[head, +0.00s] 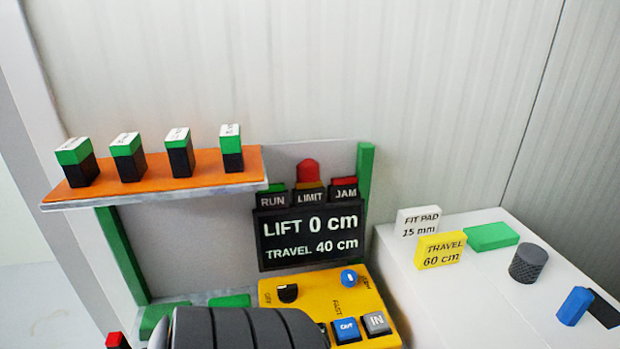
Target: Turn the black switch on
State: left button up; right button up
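The black switch (288,292) is a small dark knob on the upper left of the yellow control panel (316,288). A label beside its left side seems to read OFF. A thin pale mark shows on the knob, but its exact pointing is too small to tell. A dark ribbed rounded body (240,328) covers the panel's lower left, below the switch and apart from it in the picture. I cannot tell whether it is part of my arm. Neither gripper's fingers show in the head view.
The panel also has a blue knob (349,278), a blue button (345,330) and a grey IN button (376,323). The display (310,238) behind reads LIFT 0 cm, TRAVEL 40 cm. An orange shelf (215,183) holds several blocks. A white table (440,300) stands right.

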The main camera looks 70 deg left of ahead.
aim_at(285, 293)
jog(key=u, duration=2.25)
